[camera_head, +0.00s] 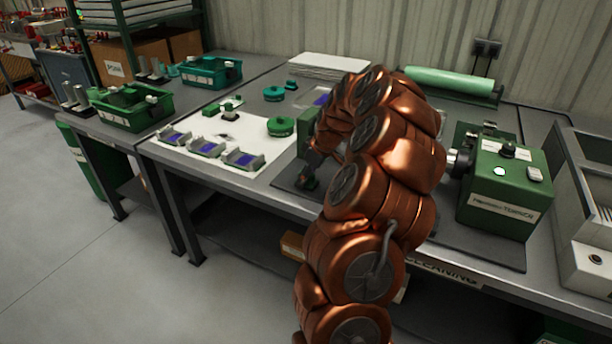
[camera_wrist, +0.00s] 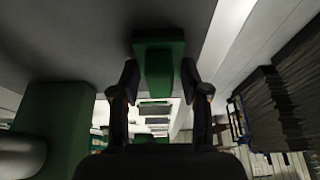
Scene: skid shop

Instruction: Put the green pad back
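A white sheet (camera_head: 190,160) left of my gripper bears several small grey holders (camera_head: 207,148) with blue tops and a green disc (camera_head: 281,127). A green machine (camera_head: 502,185) stands right of my arm. Green bins (camera_head: 130,108) stand on the left bench.

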